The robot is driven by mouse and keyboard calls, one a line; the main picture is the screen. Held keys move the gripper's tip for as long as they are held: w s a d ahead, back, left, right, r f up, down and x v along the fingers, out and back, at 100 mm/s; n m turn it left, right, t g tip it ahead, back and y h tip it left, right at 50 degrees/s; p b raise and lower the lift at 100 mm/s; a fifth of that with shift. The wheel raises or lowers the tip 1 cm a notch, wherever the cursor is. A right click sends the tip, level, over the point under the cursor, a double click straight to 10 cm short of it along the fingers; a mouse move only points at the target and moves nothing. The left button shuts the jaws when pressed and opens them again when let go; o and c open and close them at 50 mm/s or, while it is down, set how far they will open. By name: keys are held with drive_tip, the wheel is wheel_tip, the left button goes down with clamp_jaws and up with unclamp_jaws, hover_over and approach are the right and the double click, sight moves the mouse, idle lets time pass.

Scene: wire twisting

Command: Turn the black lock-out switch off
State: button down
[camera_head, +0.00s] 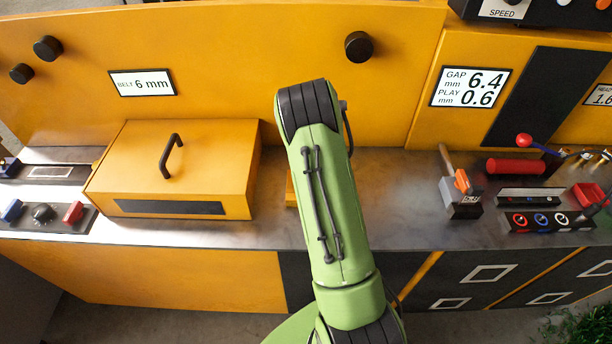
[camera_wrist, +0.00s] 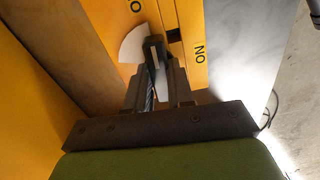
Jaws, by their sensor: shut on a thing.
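In the wrist view the black lock-out switch (camera_wrist: 153,46) shows as a dark lever end on a yellow box (camera_wrist: 188,48). A white fan-shaped plate (camera_wrist: 132,45) lies beside it. The letters ON read on the box to the right of the lever; another label at the top is only partly in view. My gripper (camera_wrist: 156,78) is shut on the switch, with a finger on each side of it. In the head view my green arm hides the gripper and the switch; only a yellow sliver of the box (camera_head: 290,188) shows.
A yellow lidded cover with a black handle (camera_head: 178,175) stands on the grey bench to the left of my arm. Bare bench (camera_head: 395,190) lies to the right. Further right are an orange-marked tool (camera_head: 461,185) and a red roller (camera_head: 516,167).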

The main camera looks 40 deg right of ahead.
drive_tip(key=shift+n, duration=0.6)
drive_tip(key=c, duration=1)
unclamp_jaws()
wheel_tip(320, 180, up, 16)
drive_tip(key=shift+f+p, duration=0.1)
drive_tip(key=shift+p, duration=1.1)
drive_tip(key=s+a+r+m+t, duration=0.3)
drive_tip(key=s+a+r+m, duration=0.3)
drive_tip(key=s+a+r, duration=0.6)
drive_tip(key=s+a+m+t, duration=0.1)
drive_tip(key=s+a, duration=0.2)
drive_tip(key=s, duration=0.1)
drive_tip(key=s+a+m, duration=0.2)
drive_tip(key=s+a, duration=0.1)
drive_tip(key=s, duration=0.1)
drive_tip(key=s+a+m+t, duration=0.1)
drive_tip(key=s+a, duration=0.1)
drive_tip(key=s, duration=0.2)
drive_tip(key=shift+s+a+f+m+t, duration=0.3)
drive_tip(key=shift+a+m, duration=0.1)
